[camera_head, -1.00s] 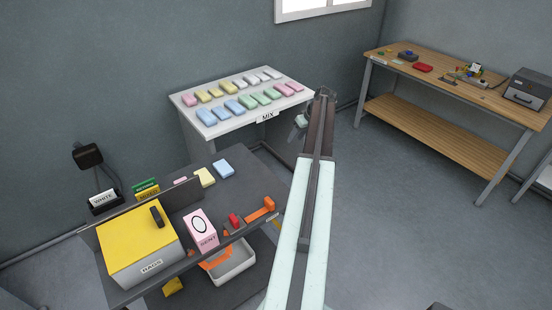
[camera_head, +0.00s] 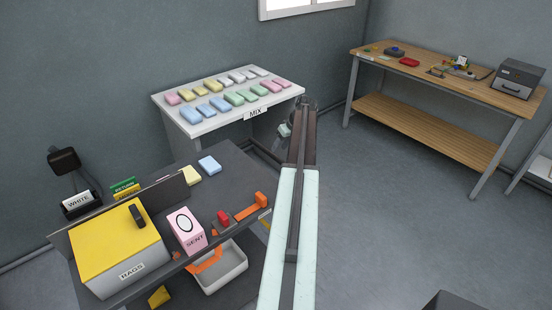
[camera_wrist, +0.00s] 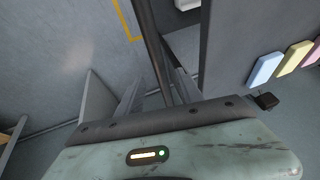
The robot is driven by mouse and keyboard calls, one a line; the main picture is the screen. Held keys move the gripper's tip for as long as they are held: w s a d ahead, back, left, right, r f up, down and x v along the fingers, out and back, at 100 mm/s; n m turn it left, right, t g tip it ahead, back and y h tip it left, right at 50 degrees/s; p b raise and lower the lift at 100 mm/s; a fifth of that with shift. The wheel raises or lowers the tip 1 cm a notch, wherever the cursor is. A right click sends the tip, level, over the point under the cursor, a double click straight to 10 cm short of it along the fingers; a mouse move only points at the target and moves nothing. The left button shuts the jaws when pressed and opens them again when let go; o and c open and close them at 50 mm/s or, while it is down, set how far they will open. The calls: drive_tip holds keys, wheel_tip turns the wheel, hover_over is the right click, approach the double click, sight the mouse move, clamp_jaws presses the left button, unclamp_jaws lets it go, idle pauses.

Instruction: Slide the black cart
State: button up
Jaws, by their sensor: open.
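A dark grey bench (camera_head: 232,162) stands at left and carries a yellow-topped box marked BAGS (camera_head: 115,245). Nothing is labelled as a cart, so I cannot tell which dark piece is the black cart. A dark box top (camera_head: 446,302) shows at the bottom right edge, mostly cut off. My arm reaches forward, right of the bench. My gripper (camera_head: 288,124) is by the front right corner of the MIX table, small and partly hidden by my arm. In the wrist view my gripper (camera_wrist: 160,90) is open with nothing visible held; a dark bar crosses between its fingers.
A white MIX table (camera_head: 172,120) holds rows of coloured bars. The dark bench also has a pink SENT box (camera_head: 186,230), a red block (camera_head: 223,217), an orange piece (camera_head: 252,206) and bars. A white bin (camera_head: 222,270) is below. Right of my arm, floor is open before the wooden workbench (camera_head: 425,125).

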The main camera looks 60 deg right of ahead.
drive_tip(key=b+x, duration=0.4)
drive_tip(key=x, duration=0.1)
drive_tip(key=shift+f, duration=0.4)
drive_tip(key=shift+w+r, duration=0.1)
drive_tip(key=shift+r, duration=0.05)
drive_tip(key=shift+c, duration=0.3)
clamp_jaws()
idle(0.5)
